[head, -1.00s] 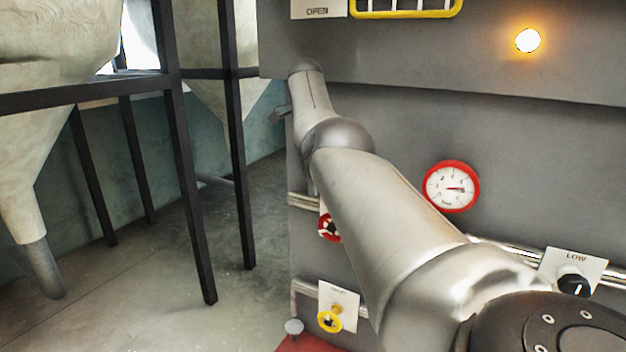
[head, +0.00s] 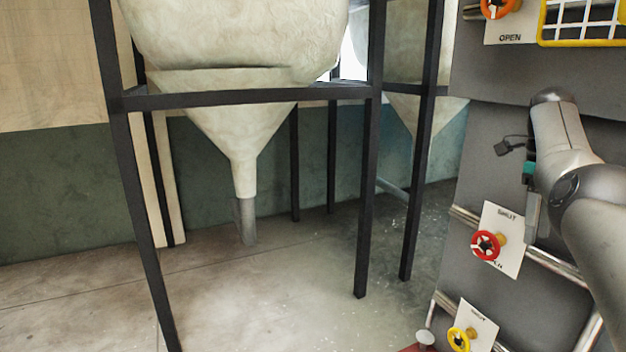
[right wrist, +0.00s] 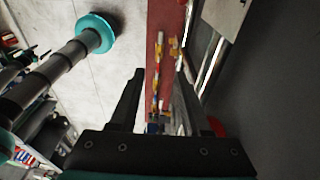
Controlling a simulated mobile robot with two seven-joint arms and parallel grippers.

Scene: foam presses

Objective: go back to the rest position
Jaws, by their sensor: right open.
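My right arm shows at the right of the head view, in front of the grey press (head: 492,110). My right gripper (head: 532,222) is partly hidden by my own arm and hangs close to the press front. In the right wrist view, its two dark fingers (right wrist: 158,85) stand apart with nothing between them. My left gripper is in neither current view.
A red handwheel (head: 485,245) and a yellow handwheel (head: 460,338) sit on white plates near the right gripper. A pale hopper (head: 240,135) hangs in a black frame (head: 240,97). Open floor (head: 290,310) lies in front of it.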

